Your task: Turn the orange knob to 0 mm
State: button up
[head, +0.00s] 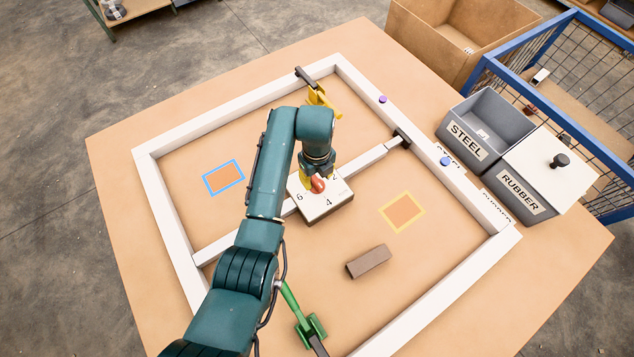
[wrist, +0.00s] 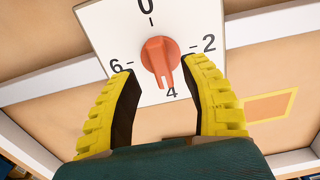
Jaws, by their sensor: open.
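The orange knob (wrist: 159,57) sits on a white dial plate (wrist: 97,22) marked 0, 2, 4 and 6. In the wrist view its narrow end points down toward the 4, opposite the 0. My gripper (wrist: 163,68) is open, with one yellow finger on each side of the knob. Gaps show between both fingers and the knob, so it does not look gripped. In the head view the knob (head: 318,184) shows just below my wrist on the dial box (head: 325,207); part of the dial is hidden by my arm.
A white frame (head: 225,119) with a middle bar surrounds the dial box. A brown block (head: 368,261), a yellow-edged orange patch (head: 402,212) and a green-handled clamp (head: 308,329) lie nearby. Bins labelled STEEL (head: 467,139) and RUBBER (head: 521,192) stand at right.

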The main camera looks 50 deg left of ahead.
jog(key=shift+f, duration=1.4)
jog(key=shift+c, duration=0.2)
grip_shut()
